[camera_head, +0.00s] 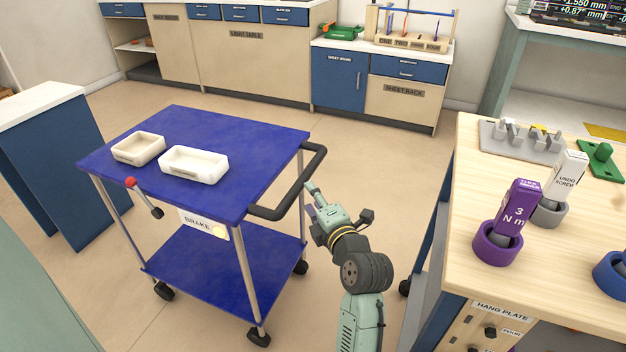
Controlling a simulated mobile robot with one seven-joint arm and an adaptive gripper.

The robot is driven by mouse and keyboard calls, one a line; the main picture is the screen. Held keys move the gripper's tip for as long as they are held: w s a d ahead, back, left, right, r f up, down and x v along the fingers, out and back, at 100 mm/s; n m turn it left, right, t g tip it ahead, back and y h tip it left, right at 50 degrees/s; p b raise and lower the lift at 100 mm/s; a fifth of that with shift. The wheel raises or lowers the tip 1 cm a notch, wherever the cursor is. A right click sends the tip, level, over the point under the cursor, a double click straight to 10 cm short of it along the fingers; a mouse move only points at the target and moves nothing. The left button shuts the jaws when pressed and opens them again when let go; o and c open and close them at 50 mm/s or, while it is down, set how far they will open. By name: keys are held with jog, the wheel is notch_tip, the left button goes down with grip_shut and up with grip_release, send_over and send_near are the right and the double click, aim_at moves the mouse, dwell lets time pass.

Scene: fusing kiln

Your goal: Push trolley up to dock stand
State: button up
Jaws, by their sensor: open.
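The trolley (215,125) has a blue top, a blue lower shelf and dark casters, and stands left of centre on the floor. Its black handle (318,163) sticks out on the right side. A lever with a red knob (131,182) is on its near side, close to a BRAKE label (203,224). My gripper (310,199) is open and empty, just right of the handle's near end; I cannot tell whether it touches. No stand is labelled as the dock; a blue stand with a white top (40,104) is at the left, apart from the trolley.
Two pale trays (193,179) sit on the trolley top. A wooden workbench (530,275) with tool holders is close on the right. Cabinets (235,70) line the back wall. The floor (375,140) between trolley and cabinets is clear.

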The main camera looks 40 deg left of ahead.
aim_at(301, 181)
jog(key=p+x, duration=0.1)
jog(key=x, duration=0.8)
jog(key=shift+c, duration=0.2)
grip_shut()
dwell(0.5)
